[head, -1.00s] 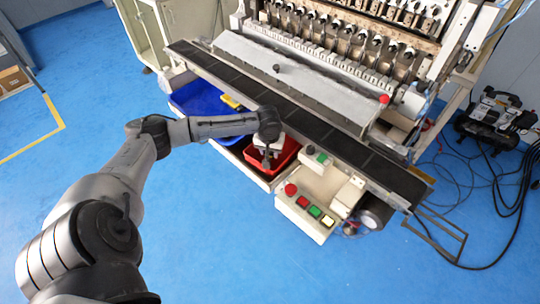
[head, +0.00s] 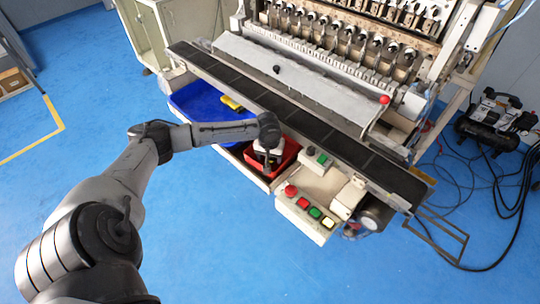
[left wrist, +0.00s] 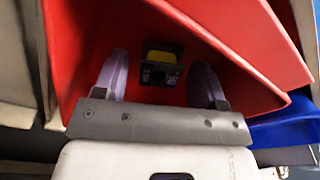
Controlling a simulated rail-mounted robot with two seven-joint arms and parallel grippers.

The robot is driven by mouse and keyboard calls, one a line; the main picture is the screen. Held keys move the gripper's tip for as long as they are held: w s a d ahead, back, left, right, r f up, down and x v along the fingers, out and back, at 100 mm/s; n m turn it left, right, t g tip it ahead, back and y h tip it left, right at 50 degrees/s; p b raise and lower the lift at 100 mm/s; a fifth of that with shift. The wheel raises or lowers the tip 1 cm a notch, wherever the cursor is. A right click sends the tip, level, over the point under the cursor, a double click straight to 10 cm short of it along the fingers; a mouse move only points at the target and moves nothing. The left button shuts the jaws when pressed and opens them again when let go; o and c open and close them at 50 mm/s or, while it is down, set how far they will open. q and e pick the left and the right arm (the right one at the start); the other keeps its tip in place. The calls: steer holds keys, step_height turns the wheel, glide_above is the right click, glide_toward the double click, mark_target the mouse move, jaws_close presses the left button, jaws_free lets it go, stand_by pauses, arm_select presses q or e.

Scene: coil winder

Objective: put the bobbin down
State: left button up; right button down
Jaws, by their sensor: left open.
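My left gripper (head: 267,160) hangs over the red bin (head: 290,152) in front of the machine. In the left wrist view, the gripper (left wrist: 161,65) is open, its two pale purple fingers reaching into the red bin (left wrist: 235,35). A small black object with a yellow part and a light label (left wrist: 161,72) shows between the fingers, deeper in the bin; a gap shows on each side of it. I cannot tell whether it touches the bin floor. I cannot clearly recognise a bobbin in either view. My right gripper is not in view.
A blue bin (head: 198,98) with a yellow item (head: 231,103) stands left of the red one. A dark belt (head: 290,118) runs close above both. A control box with coloured buttons (head: 308,208) is at the right. Open blue floor (head: 225,240) lies in front.

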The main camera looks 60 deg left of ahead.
arm_select(q)
steer(key=shift+r, duration=0.25)
step_height(320, 180, up, 12)
steer(key=s+d+p, duration=0.1)
steer(key=p, duration=0.2)
steer(key=shift+f, duration=0.15)
stand_by(0.6)
